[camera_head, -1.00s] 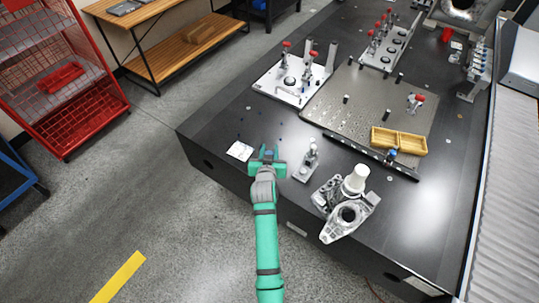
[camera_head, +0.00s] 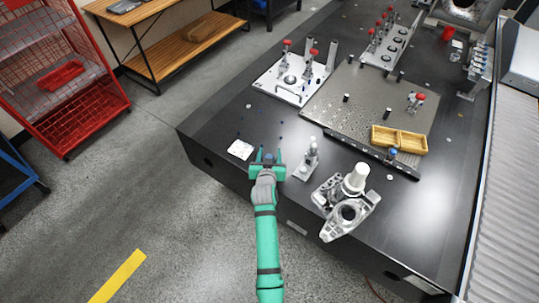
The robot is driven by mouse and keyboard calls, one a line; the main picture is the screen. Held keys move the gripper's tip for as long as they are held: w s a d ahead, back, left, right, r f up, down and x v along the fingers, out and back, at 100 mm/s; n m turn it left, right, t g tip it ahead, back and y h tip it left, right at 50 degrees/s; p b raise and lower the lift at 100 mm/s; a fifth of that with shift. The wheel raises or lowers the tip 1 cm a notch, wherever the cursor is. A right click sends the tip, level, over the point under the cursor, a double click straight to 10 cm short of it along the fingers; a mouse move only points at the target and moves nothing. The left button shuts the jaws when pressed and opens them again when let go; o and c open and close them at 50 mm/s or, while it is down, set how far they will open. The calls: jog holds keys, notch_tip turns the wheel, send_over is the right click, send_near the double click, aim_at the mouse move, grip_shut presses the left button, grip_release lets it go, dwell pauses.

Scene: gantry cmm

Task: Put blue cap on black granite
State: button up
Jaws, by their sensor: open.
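The black granite (camera_head: 225,118) is the large dark slab that fills the middle of the view. My gripper (camera_head: 267,156) is open at its near left edge, with the fingers spread apart. A small blue thing, likely the blue cap (camera_head: 268,157), shows between the fingers, low at the granite surface. It is too small to tell whether it touches the granite or a finger. Another blue-topped piece (camera_head: 393,152) stands on the black rail further right.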

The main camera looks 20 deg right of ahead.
jog(key=shift+r, duration=0.2)
jog(key=v, duration=1.1)
jog(key=shift+s+a, duration=0.1)
jog(key=shift+s, duration=0.1)
jog(key=s+a+f+n+y, duration=0.1)
jog(key=s+a, duration=0.3)
jog(key=s, duration=0.3)
jog(key=s+a+n+t+y, duration=0.1)
jog(key=s+a, duration=0.3)
jog(key=s, duration=0.3)
jog(key=s+a+f+n+y, duration=0.1)
jog(key=s+a, duration=0.3)
jog(key=s, duration=0.4)
jog(key=s+a+r+t+y, duration=0.1)
jog(key=s+a+r, duration=0.1)
jog(key=s+r, duration=0.3)
jog(key=s+a+r+n+y, duration=0.1)
jog(key=s+r, duration=0.4)
jog(key=s, duration=0.6)
jog(key=shift+s+a+r+t, duration=0.2)
jog(key=shift+a+r+t, duration=0.1)
jog(key=shift+a+t, duration=0.1)
jog(key=shift+c, duration=0.3)
